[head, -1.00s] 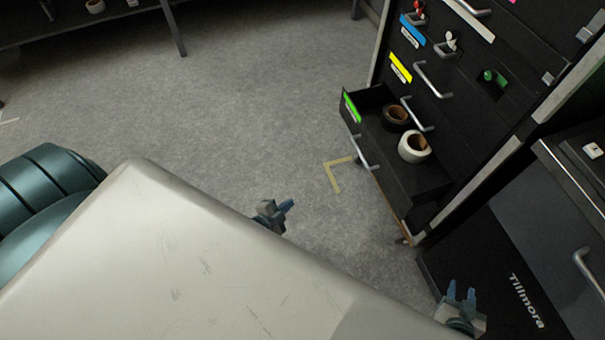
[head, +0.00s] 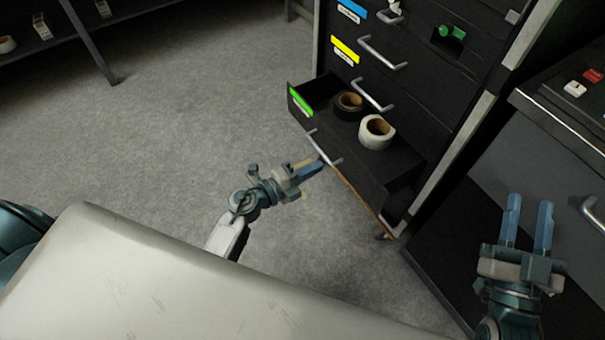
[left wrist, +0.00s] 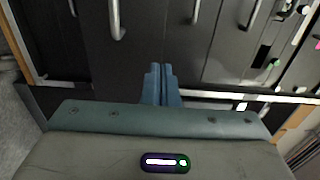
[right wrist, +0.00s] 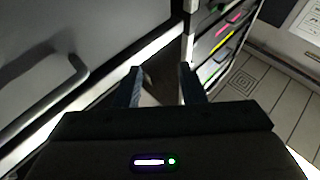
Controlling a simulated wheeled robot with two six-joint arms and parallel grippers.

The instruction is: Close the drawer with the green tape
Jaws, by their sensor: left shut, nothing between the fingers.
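The drawer with the green tape (head: 300,101) is pulled out from the black cabinet at its lower part. A dark tape roll (head: 348,105) and a white tape roll (head: 376,132) lie in it. Its silver handle (head: 325,150) is on the front. My left gripper (head: 318,167) is shut and empty, with its fingertips close to the handle and the lower edge of the drawer front; I cannot tell whether they touch. It also shows shut in the left wrist view (left wrist: 161,84). My right gripper (head: 526,222) is open and empty, to the right in front of a grey cabinet.
Closed drawers with yellow tape (head: 344,49) and blue tape (head: 351,11) are above the open one. A grey cabinet (head: 510,150) with a handle stands at the right. A shelf (head: 75,40) is at the back left. The floor (head: 210,100) left of the drawer is clear.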

